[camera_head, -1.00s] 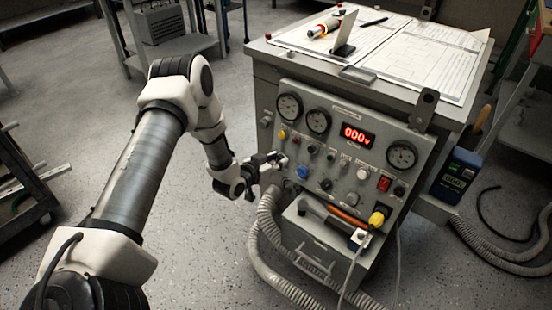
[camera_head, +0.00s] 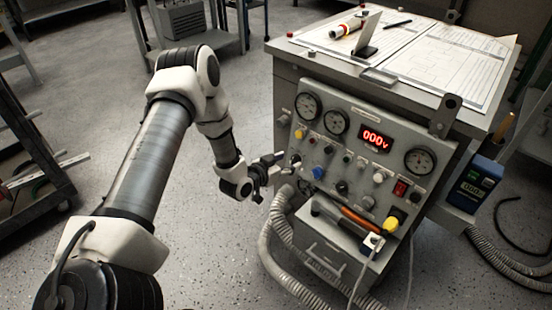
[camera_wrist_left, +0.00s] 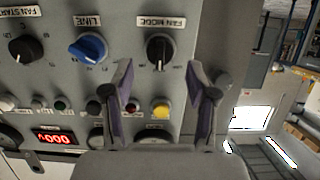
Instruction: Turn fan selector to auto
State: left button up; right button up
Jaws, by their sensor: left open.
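The fan mode selector (camera_wrist_left: 160,50) is a black knob on the grey panel, under a FAN MODE label in the left wrist view. That view shows the panel upside down. A pale pointer line shows on the knob; the small position marks are too blurred to read. My left gripper (camera_head: 276,168) is at the panel's left side in the head view. In the wrist view its two purple-padded fingers (camera_wrist_left: 164,88) are spread and empty. The knob appears above and between the fingertips, with no visible contact. My right gripper is not in view.
The blue LINE knob (camera_wrist_left: 88,47) and black FAN START knob (camera_wrist_left: 26,48) sit beside the selector. Red and yellow buttons (camera_wrist_left: 161,108) show between the fingers. Grey hoses (camera_head: 277,235) hang below my left gripper. Papers (camera_head: 445,60) lie on the cabinet top.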

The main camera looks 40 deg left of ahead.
pick_arm(q)
jog(key=v, duration=0.9)
